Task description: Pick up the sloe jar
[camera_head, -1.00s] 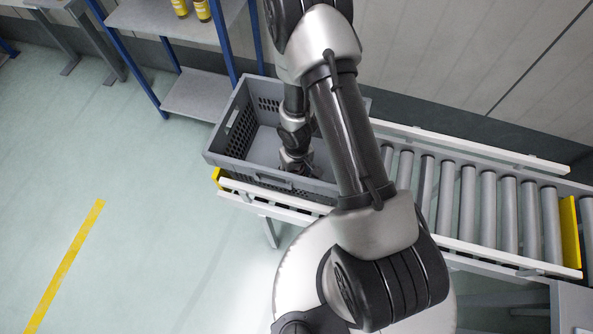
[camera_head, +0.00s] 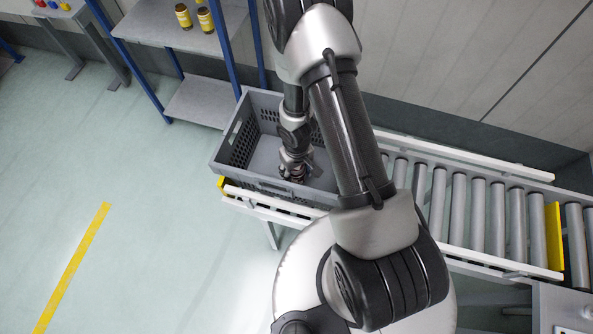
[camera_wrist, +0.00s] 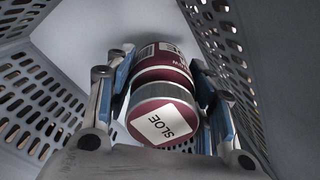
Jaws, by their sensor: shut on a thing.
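The sloe jar (camera_wrist: 163,108) is dark red with a white label reading SLOE. In the wrist view it lies between the two blue-padded fingers of my gripper (camera_wrist: 165,90), which is shut on it. Behind it shows a second dark red labelled part (camera_wrist: 160,58); I cannot tell whether it is the same jar or another one. In the head view my gripper (camera_head: 293,175) is down inside the grey crate (camera_head: 228,160), and the jar is hidden there by the arm.
The perforated crate walls (camera_wrist: 30,95) stand close on both sides of my gripper. The crate sits on a roller conveyor (camera_head: 480,215) with bare rollers to the right. Open floor lies at the left.

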